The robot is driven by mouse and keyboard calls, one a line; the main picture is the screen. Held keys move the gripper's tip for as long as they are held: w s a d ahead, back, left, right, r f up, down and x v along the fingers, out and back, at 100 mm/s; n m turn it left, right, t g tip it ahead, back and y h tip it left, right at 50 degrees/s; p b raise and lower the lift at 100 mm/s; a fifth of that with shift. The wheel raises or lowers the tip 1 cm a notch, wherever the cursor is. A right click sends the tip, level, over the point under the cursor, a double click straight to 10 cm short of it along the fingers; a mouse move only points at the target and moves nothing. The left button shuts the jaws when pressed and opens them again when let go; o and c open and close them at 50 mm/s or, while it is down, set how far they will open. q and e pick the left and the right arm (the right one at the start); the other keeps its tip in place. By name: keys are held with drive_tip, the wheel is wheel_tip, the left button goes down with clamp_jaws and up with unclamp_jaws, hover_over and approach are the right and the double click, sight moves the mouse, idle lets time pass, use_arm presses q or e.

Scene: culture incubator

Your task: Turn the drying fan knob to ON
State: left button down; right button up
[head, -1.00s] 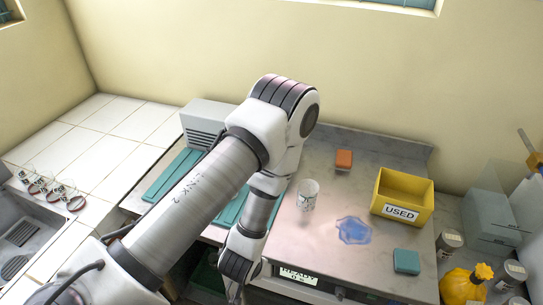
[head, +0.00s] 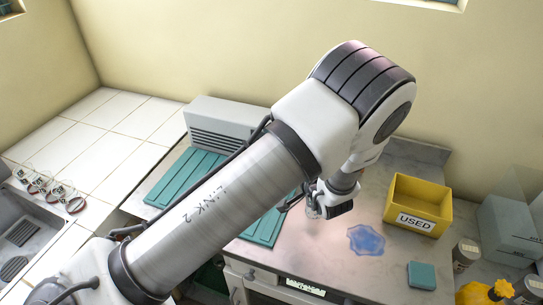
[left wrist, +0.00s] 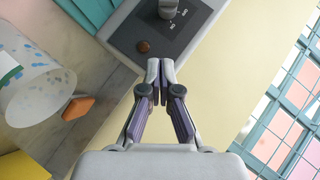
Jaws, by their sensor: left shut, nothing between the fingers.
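The knob (left wrist: 168,8) is a grey cylinder on a dark grey panel at the top of the left wrist view, partly cut off by the frame edge. Small white lettering lies beside it; I cannot tell its setting. A round orange-brown button or lamp (left wrist: 143,46) sits on the same panel. My left gripper (left wrist: 160,72) is shut and empty, its tips pointing toward the panel just short of the knob in the picture. In the head view a grey vented unit (head: 228,122) stands at the back wall; my left arm covers its right side, and the fingertips cannot be made out.
A white speckled cup (left wrist: 38,92) and an orange block (left wrist: 78,108) are left of the gripper in the wrist view. A yellow USED bin (head: 418,190), blue patch (head: 366,240) and teal block (head: 422,275) are on the right of the bench. Teal slats (head: 185,178) lie before the unit.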

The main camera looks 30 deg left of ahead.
use_arm(q)
drive_tip(key=p+x, duration=0.1)
drive_tip(key=x, duration=0.3)
drive_tip(key=s+p+x, duration=0.1)
drive_tip(key=p+x, duration=0.1)
drive_tip(key=x, duration=0.1)
drive_tip(key=s+a+p+x, duration=0.1)
drive_tip(key=x, duration=0.3)
drive_tip(key=shift+w+a+f, duration=0.2)
drive_tip(key=shift+a+f, duration=0.2)
drive_tip(key=shift+f, duration=0.1)
drive_tip(key=shift+s+a+f+p, duration=0.1)
drive_tip(key=shift+a+f+p, duration=0.2)
drive_tip(key=shift+a, duration=0.05)
drive_tip(key=shift+f, duration=0.1)
drive_tip(key=shift+f+b, duration=0.1)
drive_tip(key=shift+b, duration=0.25)
drive_tip(key=shift+y, duration=0.3)
drive_tip(key=shift+f+m+b, duration=0.1)
drive_tip(key=shift+m+b, duration=0.2)
drive_tip(key=shift+b, duration=0.25)
